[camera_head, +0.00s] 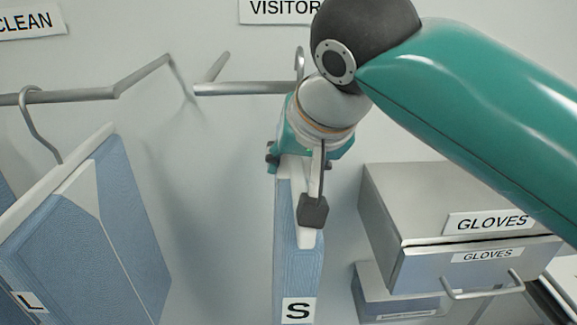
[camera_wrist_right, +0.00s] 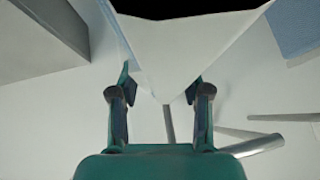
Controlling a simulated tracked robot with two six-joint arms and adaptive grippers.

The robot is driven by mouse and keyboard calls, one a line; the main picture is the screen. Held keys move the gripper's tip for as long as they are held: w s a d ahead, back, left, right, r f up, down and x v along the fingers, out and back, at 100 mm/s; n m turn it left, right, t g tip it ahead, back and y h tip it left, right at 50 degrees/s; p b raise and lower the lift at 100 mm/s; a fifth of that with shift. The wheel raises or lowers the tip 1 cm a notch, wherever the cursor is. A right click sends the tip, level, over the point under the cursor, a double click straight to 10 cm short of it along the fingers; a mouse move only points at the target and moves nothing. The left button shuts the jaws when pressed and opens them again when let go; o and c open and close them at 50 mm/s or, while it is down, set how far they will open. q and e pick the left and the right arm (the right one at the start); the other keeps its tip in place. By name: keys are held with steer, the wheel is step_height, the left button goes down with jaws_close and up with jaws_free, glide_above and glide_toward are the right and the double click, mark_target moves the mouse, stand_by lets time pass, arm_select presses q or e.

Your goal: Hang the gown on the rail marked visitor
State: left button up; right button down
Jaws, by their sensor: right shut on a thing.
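The gown (camera_head: 286,255), blue with a white collar strip and an S label, hangs upright below my right gripper (camera_head: 297,185). My right gripper is shut on its upper part; in the right wrist view the white collar (camera_wrist_right: 185,45) lies between the fingers (camera_wrist_right: 160,90). The gown's hanger hook (camera_head: 299,62) rises behind the wrist at the right end of the visitor rail (camera_head: 240,88). Whether the hook is over the rail or only beside it I cannot tell. The VISITOR sign (camera_head: 282,9) is above, partly covered by my arm. My left gripper is not in view.
Another blue gown (camera_head: 95,225) marked L hangs on the rail (camera_head: 70,96) under the CLEAN sign (camera_head: 28,22) at left. A grey gloves box (camera_head: 400,205) juts out at right, close to the held gown. Wall between the two gowns is clear.

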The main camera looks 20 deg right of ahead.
steer(key=shift+w+d+r+p, duration=0.1)
steer(key=shift+w+d+p, duration=0.1)
steer(key=shift+w, duration=0.45)
steer(key=shift+w+d+f+p, duration=0.1)
steer(key=shift+w+d+p, duration=0.1)
steer(key=shift+w, duration=0.4)
steer(key=shift+w+d+r+p, duration=0.1)
steer(key=shift+w+d+p, duration=0.1)
steer(key=shift+w, duration=0.45)
steer(key=shift+s+a+f+b, duration=0.1)
steer(key=shift+s+f+b, duration=0.05)
steer(key=shift+f+b, duration=1.65)
steer(key=shift+f, duration=0.3)
